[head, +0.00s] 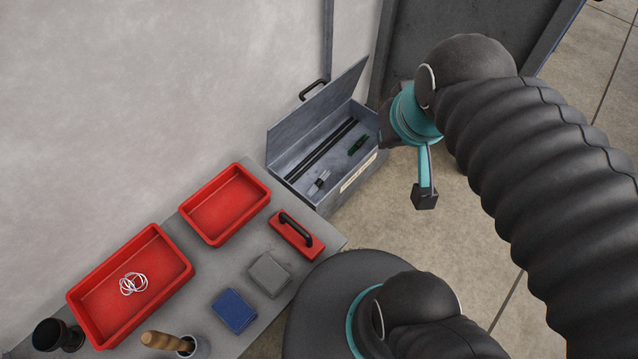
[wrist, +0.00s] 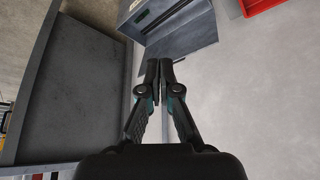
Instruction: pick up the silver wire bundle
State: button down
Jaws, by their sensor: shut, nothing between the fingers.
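A loose bundle of thin silvery-white loops (head: 133,284) lies in the larger red tray (head: 88,318) at the lower left of the head view. A small silver-grey piece (head: 319,182) lies in the open grey metal box (head: 298,203); it is too small to tell whether it is wire. My gripper (wrist: 165,68) is shut and empty in the wrist view, fingertips together. In the head view my gripper is mostly hidden by my wrist, high beside the box's right end, far from the tray. The loops do not show in the wrist view.
The grey bench (head: 233,262) also holds an empty smaller red tray (head: 262,190), a red block with a black handle (head: 296,235), grey (head: 269,275) and blue (head: 234,311) blocks and a wooden-handled tool (head: 165,341). The box's raised lid and the wall stand behind.

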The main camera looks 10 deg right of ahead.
aim_at(320, 181)
jog(key=z, duration=0.05)
jog(key=k, duration=0.75)
jog(key=z, duration=0.55)
jog(key=k, duration=0.95)
jog(key=z, duration=1.05)
jog(key=i, duration=1.65)
jog(key=u, duration=0.4)
jog(key=i, duration=1)
jog(key=u, duration=1.45)
jog(key=i, duration=0.65)
jog(key=u, duration=0.65)
